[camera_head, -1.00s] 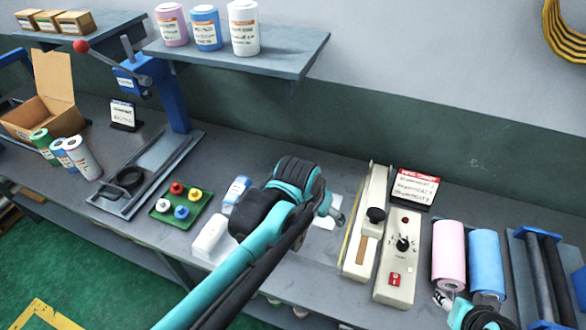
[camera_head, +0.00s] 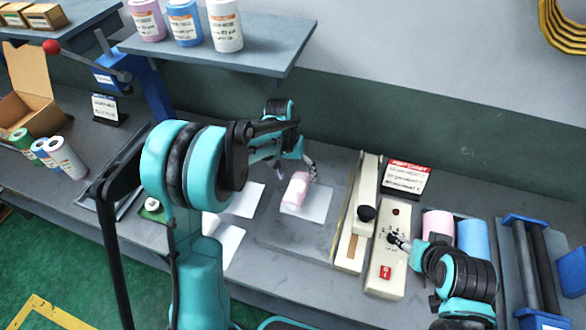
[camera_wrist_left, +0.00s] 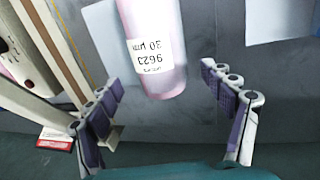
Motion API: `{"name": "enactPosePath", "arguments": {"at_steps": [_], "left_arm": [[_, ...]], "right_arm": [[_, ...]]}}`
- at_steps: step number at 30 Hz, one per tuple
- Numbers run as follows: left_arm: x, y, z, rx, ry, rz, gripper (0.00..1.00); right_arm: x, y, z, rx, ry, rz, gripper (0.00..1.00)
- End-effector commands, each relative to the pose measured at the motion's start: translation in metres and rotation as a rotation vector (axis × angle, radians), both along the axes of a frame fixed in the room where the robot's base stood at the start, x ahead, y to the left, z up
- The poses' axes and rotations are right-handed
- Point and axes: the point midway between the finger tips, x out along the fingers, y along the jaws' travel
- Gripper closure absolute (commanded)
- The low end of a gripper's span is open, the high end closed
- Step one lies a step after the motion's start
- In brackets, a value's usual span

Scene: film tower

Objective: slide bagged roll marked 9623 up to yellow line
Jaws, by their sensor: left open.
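The pink roll marked 9623 (camera_head: 297,188) lies on a pale flat bag or sheet (camera_head: 318,209) on the bench. In the left wrist view the roll (camera_wrist_left: 150,40) shows its label upside down. The yellow line (camera_head: 341,225) runs along the bench to its right, beside the sealer. It shows at upper left in the wrist view (camera_wrist_left: 76,50). My left gripper (camera_head: 296,168) is open at the roll's far end. In the wrist view its fingers (camera_wrist_left: 167,97) stand apart on either side, not closed on the roll. My right gripper (camera_head: 400,241) is over the control box; its jaws are unclear.
The cream sealer (camera_head: 362,200) stands right of the line, then the control box (camera_head: 388,272) with knob and red switch. A sign (camera_head: 406,178) stands behind. Pink and blue rolls (camera_head: 473,238) lie farther right. More pale sheets (camera_head: 243,201) lie left of the roll.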

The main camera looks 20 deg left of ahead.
Motion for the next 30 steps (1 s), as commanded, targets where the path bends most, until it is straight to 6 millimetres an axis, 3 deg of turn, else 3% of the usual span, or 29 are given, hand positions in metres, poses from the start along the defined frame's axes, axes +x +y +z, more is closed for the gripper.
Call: {"name": "enactPosePath", "arguments": {"at_steps": [3, 9, 20, 27, 30], "left_arm": [[0.0, -0.004, -0.021, 0.0, -0.001, -0.001, 0.18], [0.0, -0.008, -0.041, 0.0, -0.001, -0.001, 0.18], [0.0, -0.009, -0.045, 0.0, -0.002, 0.0, 0.18], [0.0, -0.009, -0.045, 0.0, -0.002, 0.0, 0.82], [0.0, -0.009, -0.045, 0.001, -0.001, 0.0, 0.84]], "right_arm": [[0.0, 0.0, -0.007, 0.0, 0.0, 0.0, 0.49], [0.0, 0.0, -0.012, 0.0, 0.0, 0.0, 0.49], [0.0, 0.0, -0.012, 0.0, 0.0, 0.0, 0.49], [0.0, 0.0, -0.012, 0.0, 0.0, 0.0, 0.49], [0.0, 0.0, -0.012, 0.0, 0.0, 0.0, 0.49]]}}
